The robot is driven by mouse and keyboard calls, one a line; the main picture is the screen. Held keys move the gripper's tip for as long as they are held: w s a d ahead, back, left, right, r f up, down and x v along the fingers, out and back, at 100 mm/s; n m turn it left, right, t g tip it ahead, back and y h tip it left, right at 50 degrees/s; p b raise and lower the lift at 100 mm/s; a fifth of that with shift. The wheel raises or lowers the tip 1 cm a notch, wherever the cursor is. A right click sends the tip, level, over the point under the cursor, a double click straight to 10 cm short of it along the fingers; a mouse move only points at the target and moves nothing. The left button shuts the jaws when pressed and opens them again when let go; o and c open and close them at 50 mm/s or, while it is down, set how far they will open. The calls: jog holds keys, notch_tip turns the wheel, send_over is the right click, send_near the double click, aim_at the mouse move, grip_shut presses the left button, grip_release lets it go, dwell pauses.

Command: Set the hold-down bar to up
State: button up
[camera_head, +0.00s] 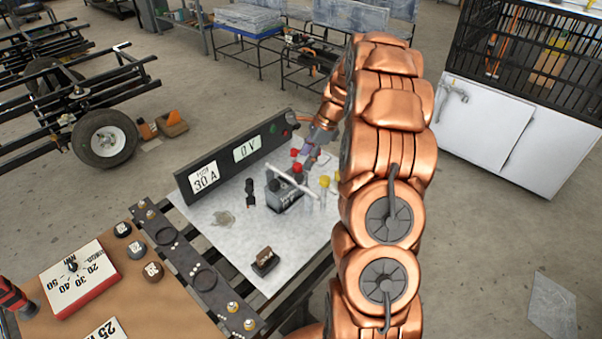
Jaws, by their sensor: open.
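A pale hold-down bar (291,180) runs slantwise across the top of a dark grey battery (286,201) on the light bench top. From this view I cannot tell whether the bar rests on the battery or stands clear of it. A red cap (296,167) shows just behind the bar. My gripper (309,152) is behind and above the battery's far right side, apart from the bar as far as I can see. It is open and small in the picture, and my arm hides part of the space to its right.
A dark panel with displays (240,152) reading 30 A and 0 V stands behind the battery. Yellow-topped posts (325,182) stand right of it. A black clamp-like piece (250,192) and a brown block (265,261) are on the bench top (225,245).

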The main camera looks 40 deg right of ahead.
aim_at(299, 176)
jog(key=shift+m, duration=0.4)
jog(key=x, duration=0.2)
jog(key=d+p+x, duration=0.1)
jog(key=x, duration=0.2)
jog(key=p+x, duration=0.1)
jog(key=x, duration=0.2)
jog(key=shift+w+d+f, duration=0.2)
jog(key=shift+d+f, duration=0.1)
grip_shut()
